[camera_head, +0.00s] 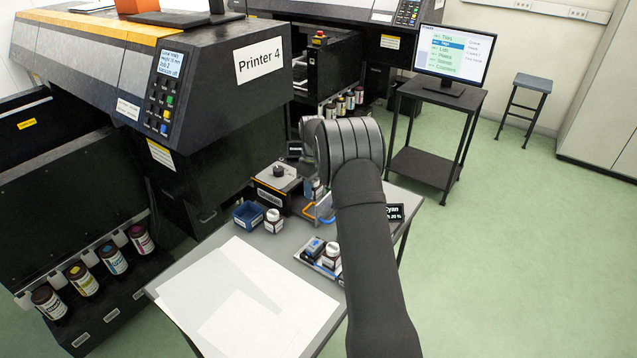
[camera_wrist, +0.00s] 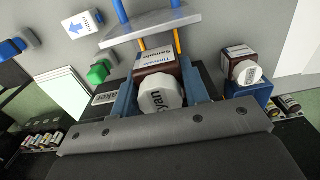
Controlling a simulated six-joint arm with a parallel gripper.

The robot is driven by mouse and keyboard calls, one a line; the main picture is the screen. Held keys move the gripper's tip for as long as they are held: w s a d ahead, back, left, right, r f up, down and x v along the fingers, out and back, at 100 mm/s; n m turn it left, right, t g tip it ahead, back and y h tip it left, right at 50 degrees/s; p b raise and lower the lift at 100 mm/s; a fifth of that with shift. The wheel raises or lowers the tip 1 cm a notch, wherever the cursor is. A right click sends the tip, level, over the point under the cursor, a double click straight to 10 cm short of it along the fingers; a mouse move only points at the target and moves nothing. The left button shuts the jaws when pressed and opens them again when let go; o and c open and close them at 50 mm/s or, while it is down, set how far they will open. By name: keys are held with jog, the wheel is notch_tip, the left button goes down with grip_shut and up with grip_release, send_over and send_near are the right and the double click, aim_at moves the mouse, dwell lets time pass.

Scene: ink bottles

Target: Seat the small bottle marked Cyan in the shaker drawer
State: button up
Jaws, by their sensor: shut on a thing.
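In the wrist view, the small bottle has a white cap (camera_wrist: 160,97) on which "yan" can be read, and a dark body with a white and blue label. My gripper (camera_wrist: 160,88) is shut on it, with a blue finger on each side. In the head view, my arm hides most of the gripper and the bottle. A dark box with a "…aker" label (camera_wrist: 104,99) lies behind the left finger, partly covered. Whether the bottle touches the shaker or its drawer cannot be told. A grey plate (camera_wrist: 150,27) with blue and orange rods is just beyond the bottle.
A tray (camera_head: 307,262) with a few small items lies at the table's right side. White sheets (camera_head: 245,300) cover the table's front. Printer 4 (camera_head: 215,85) stands close on the left.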

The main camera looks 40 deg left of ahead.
aim_at(314, 199)
jog(key=shift+f, duration=2.7)
jog(key=shift+f, duration=0.7)
dwell(0.3)
jog(key=o, duration=1.6)
jog(key=shift+c, duration=0.2)
jog(key=shift+r, duration=3.5)
jog(key=shift+f, duration=0.1)
